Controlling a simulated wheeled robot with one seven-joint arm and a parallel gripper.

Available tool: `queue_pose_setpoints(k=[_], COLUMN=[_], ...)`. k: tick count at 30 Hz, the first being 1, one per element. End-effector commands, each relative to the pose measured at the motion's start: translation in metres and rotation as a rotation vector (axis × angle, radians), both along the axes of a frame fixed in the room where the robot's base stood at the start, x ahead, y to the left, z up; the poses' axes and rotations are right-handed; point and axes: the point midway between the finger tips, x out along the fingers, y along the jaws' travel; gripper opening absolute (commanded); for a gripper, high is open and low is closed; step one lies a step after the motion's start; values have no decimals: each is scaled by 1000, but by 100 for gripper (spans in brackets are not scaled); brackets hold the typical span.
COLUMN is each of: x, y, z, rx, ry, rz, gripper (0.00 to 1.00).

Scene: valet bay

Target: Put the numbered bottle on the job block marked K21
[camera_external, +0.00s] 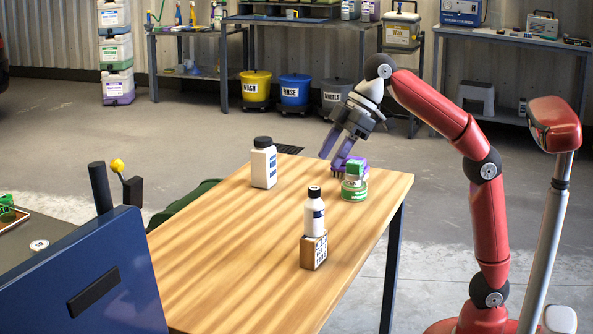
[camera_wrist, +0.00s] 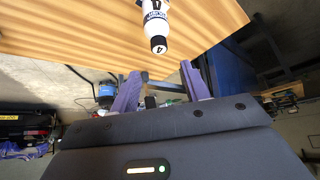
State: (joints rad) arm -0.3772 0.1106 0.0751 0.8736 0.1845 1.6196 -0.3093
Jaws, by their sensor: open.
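A small white bottle (camera_external: 315,216) with a black cap and dark label stands upright at the wooden block (camera_external: 314,252), apparently on its top. The block carries dark print too small to read. In the wrist view a white bottle (camera_wrist: 155,23) with a blue label and a "4" on its black cap is beyond my fingertips; it looks like the same bottle. My gripper (camera_external: 335,157) is open and empty, tilted down over the table's far right part, behind the bottle and block. Its purple fingers (camera_wrist: 162,82) are spread apart.
The wooden table (camera_external: 220,235) also bears a larger white bottle (camera_external: 264,168), a green tin (camera_external: 354,188) and a purple brush (camera_external: 337,173) close to my fingers. The table's front left is clear. A blue cabinet (camera_external: 85,275) stands at the left.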

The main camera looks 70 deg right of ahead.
Motion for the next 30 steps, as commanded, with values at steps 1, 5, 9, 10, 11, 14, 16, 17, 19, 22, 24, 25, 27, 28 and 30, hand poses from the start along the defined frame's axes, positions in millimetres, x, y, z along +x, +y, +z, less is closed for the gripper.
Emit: queue_pose_setpoints(k=[1,5,9,10,11,14,16,17,19,22,24,25,27,28,30], x=[-1,-2,-2,-3,-3,-5,-9,-11,-19,-35,-48,-55,-72,-80,-100], y=[-1,-2,-2,-3,-4,-14,-29,-38,-60,-95,-118,-128,-150,-159,-179], z=[4,5,5,5,4,-2,-13,-19,-38,-73,-101,-114,-146,-161,-195], rx=[1,0,0,0,0,-3,-6,-8,-13,-17,-19,-22,-24,-24,-27], ry=[-1,0,0,0,1,5,12,16,23,31,37,40,45,48,52], rz=[0,0,0,-1,-4,-42,-95,-124,-202,-322,-402,-435,-511,-544,-614], gripper=[46,46,46,46,46,46,46,46,46,46,46,46,46,46,46])
